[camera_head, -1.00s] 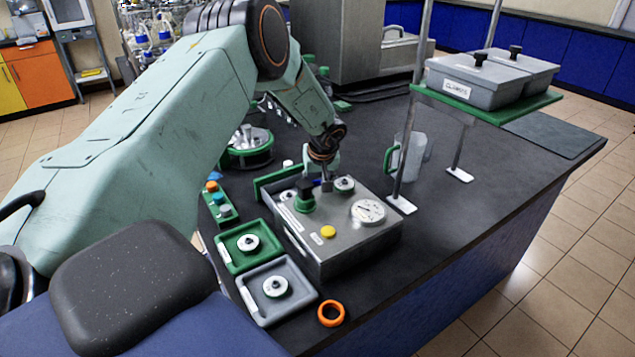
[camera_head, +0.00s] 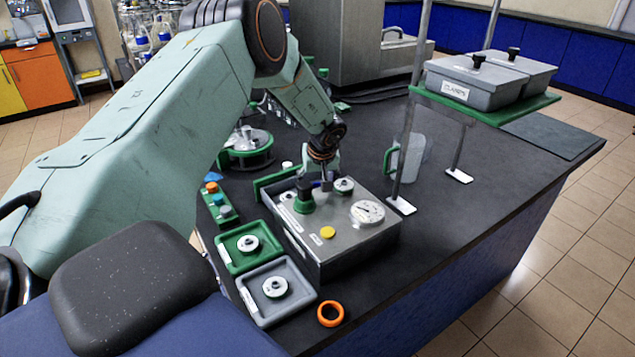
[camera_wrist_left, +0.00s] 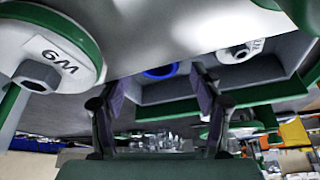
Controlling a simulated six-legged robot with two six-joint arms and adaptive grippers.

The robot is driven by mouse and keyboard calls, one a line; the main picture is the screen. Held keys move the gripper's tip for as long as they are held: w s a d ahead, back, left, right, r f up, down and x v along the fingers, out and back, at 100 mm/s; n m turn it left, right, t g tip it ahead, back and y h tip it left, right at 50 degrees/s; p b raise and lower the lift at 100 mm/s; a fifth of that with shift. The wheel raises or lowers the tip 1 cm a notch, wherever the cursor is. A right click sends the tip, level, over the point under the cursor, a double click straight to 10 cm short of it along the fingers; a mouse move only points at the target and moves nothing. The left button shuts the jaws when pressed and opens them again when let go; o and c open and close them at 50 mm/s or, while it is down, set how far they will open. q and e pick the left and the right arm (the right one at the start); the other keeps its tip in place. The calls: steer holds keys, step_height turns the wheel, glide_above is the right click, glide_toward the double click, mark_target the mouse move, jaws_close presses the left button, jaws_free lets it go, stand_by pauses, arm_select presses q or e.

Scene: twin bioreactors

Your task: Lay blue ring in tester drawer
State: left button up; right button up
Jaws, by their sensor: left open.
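The tester (camera_head: 345,235) is a grey metal box with a dial, a yellow button and a green knob on top. Its drawer has a green front (camera_head: 275,183), pulled out at the far side. In the left wrist view the blue ring (camera_wrist_left: 160,72) appears inside the grey, green-edged drawer (camera_wrist_left: 285,90), partly hidden by the tester's metal edge. My left gripper (camera_head: 326,187) is over the tester's far side in the head view. In the wrist view its open fingers (camera_wrist_left: 157,92) appear either side of the ring, apart from it. My right gripper is out of view.
A green tray (camera_head: 232,262) and a grey tray (camera_head: 250,302), each with a white-and-green part, stand left of the tester. An orange ring (camera_head: 331,313) lies in front. A jug (camera_head: 410,158) and a shelf stand (camera_head: 485,108) are at the right.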

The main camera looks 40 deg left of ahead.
arm_select(q)
steer(key=p+v, duration=0.1)
steer(key=v, duration=1)
steer(key=shift+d+r, duration=0.1)
steer(key=shift+r, duration=0.05)
